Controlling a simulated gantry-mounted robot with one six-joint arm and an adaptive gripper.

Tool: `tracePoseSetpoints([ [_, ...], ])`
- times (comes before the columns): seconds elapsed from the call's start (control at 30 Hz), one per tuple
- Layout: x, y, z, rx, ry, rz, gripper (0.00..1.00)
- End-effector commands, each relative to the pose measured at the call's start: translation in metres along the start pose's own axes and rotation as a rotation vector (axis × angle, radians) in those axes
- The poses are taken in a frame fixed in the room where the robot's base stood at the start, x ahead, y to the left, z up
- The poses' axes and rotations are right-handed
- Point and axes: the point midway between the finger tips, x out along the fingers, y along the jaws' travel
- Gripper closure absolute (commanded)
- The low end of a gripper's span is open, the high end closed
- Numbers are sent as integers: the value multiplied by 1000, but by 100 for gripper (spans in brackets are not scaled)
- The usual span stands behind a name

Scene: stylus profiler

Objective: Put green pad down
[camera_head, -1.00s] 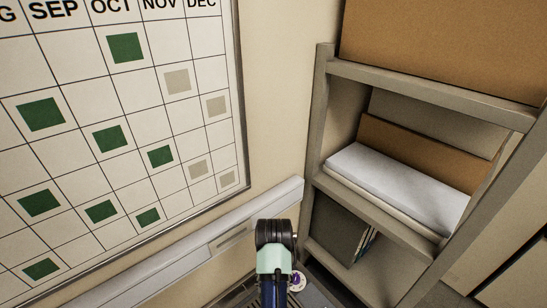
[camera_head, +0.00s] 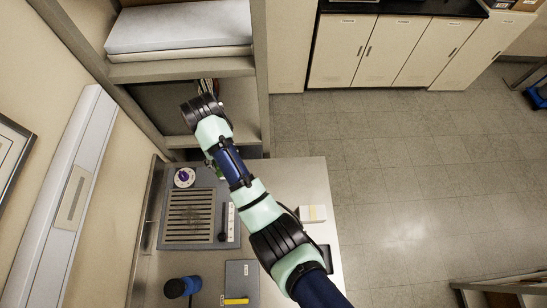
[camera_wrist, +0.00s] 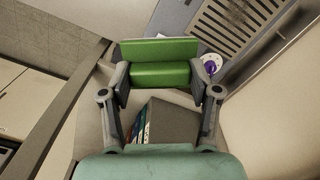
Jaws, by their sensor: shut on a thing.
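The green pad (camera_wrist: 160,75) is between the two fingers of my gripper (camera_wrist: 165,85) in the wrist view. The fingers are shut on its left and right ends, and its two green faces look towards the camera. In the head view my arm's wrist hides most of the gripper, at the far end of the metal table (camera_head: 290,180) near the shelf. The pad cannot be made out clearly there. It is held in the air; its height above the table cannot be told.
A grey slatted plate (camera_head: 190,215) lies on the table, with a round white-and-purple item (camera_head: 184,177) at its corner. A blue cylinder (camera_head: 176,288), a grey notebook (camera_head: 242,275) and a white box (camera_head: 312,213) are nearer. A shelf (camera_head: 190,68) with binders borders the far end.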

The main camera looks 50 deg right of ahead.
Motion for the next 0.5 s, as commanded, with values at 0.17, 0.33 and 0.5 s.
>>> tracePoseSetpoints([
  [0.17, 46, 113, 17, 211, 1, 0, 78],
  [0.33, 74, 202, 48, 388, 2, 1, 78],
  [0.5, 89, 252, 74, 496, 2, 1, 78],
])
